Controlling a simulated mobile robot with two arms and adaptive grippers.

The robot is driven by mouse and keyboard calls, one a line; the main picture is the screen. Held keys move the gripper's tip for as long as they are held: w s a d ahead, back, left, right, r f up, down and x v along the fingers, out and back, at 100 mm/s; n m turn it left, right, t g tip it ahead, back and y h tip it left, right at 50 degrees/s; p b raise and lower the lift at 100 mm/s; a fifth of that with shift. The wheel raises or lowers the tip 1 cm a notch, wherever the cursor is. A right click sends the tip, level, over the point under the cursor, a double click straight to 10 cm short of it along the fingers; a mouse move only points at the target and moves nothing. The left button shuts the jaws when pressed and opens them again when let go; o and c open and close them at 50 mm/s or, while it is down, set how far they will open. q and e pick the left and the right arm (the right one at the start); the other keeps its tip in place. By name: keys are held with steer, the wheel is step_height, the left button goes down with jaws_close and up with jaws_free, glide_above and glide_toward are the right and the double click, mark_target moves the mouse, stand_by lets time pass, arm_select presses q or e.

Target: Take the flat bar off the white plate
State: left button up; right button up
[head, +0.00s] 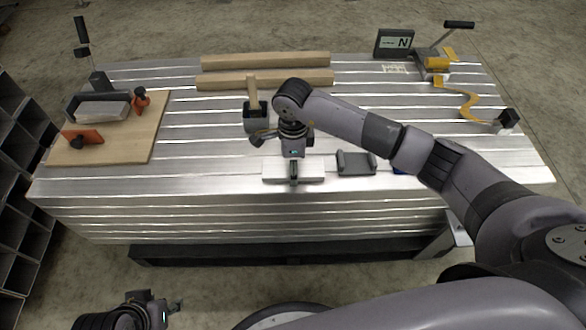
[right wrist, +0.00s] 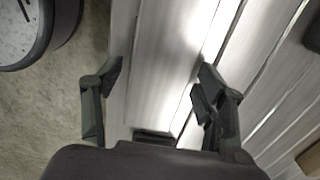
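The white plate (head: 273,171) lies flat near the front edge of the slatted aluminium table, at its middle. My right gripper (head: 294,178) points down over the plate, and its dark fingers cover the middle of it. In the right wrist view the right gripper's fingers (right wrist: 160,85) are spread apart, with bright metal-like surface between them. I cannot make out the flat bar apart from the plate and gripper; it may be hidden by the fingers. My left gripper (head: 174,306) is low at the bottom left, in front of the table, and too small to read.
A dark cradle (head: 357,168) stands right of the plate. Behind are a dark box (head: 257,122) with a wooden handle (head: 252,92) and two wooden beams (head: 265,61). A wooden board (head: 140,140) with clamps is at left; a yellow clamp (head: 437,63) is at back right.

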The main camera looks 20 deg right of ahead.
steer(key=c, duration=1.5)
